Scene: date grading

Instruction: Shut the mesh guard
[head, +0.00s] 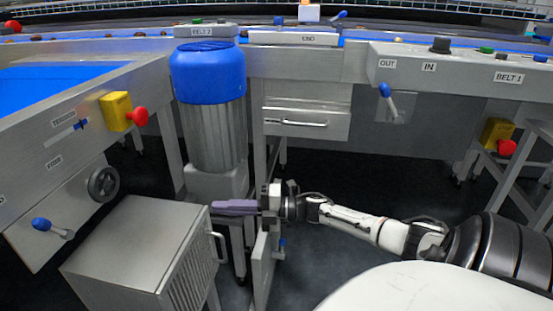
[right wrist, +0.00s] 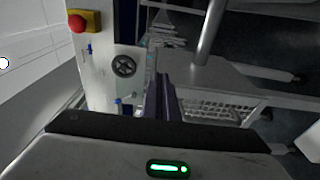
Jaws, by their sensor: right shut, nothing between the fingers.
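A grey metal box (head: 130,235) stands low at the left, with a finely lined, mesh-like face (head: 190,278) and an upright bar handle (head: 220,246) on its right side. I take this face to be the mesh guard, but cannot tell how far open it is. A mesh strip (right wrist: 212,109) also shows in the right wrist view. My right gripper (head: 216,206) is shut and empty, its purple fingers pointing left, just above the handle in the picture. I cannot tell whether it touches anything. Its fingers (right wrist: 165,85) show edge-on in the right wrist view. My left gripper is not in view.
A blue-capped motor (head: 208,100) stands behind the gripper. A narrow grey panel (head: 262,265) with a blue knob (head: 281,243) is below my right wrist. A handwheel (head: 103,183) and blue lever (head: 42,224) are at the left. Dark floor is open at centre right.

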